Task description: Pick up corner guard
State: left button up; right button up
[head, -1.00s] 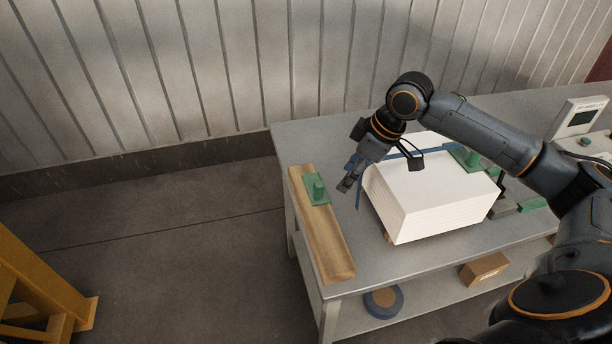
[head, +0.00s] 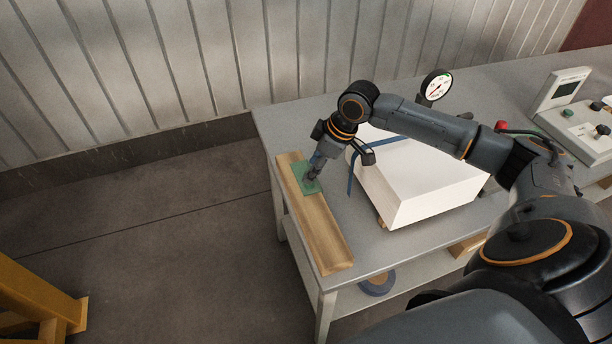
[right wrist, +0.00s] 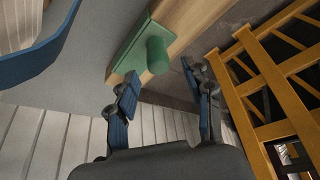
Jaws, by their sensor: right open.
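The green corner guard (head: 307,187), a flat plate with a round knob, lies on the wooden strip at the table's left end. My right gripper (head: 312,179) is right over it and hides its knob in the head view. In the right wrist view the guard (right wrist: 127,56) and its upright knob (right wrist: 157,55) show just ahead of the right gripper's (right wrist: 165,88) spread fingers. The fingers are open and empty; I cannot tell whether they touch the knob. My left gripper is not in view.
The wooden strip (head: 325,238) lies along the table's (head: 375,250) left edge. A white board stack (head: 420,190) with a blue strap (head: 351,172) stands close to its right. A dial gauge (head: 437,86) and a control box (head: 585,130) are farther right. A yellow frame (head: 40,300) stands on the floor.

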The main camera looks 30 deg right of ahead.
jog(key=p+x, duration=0.1)
jog(key=x, duration=0.2)
jog(key=shift+s+d+f, duration=0.1)
jog(key=shift+f, duration=0.6)
jog(key=shift+c, duration=0.4)
grip_shut()
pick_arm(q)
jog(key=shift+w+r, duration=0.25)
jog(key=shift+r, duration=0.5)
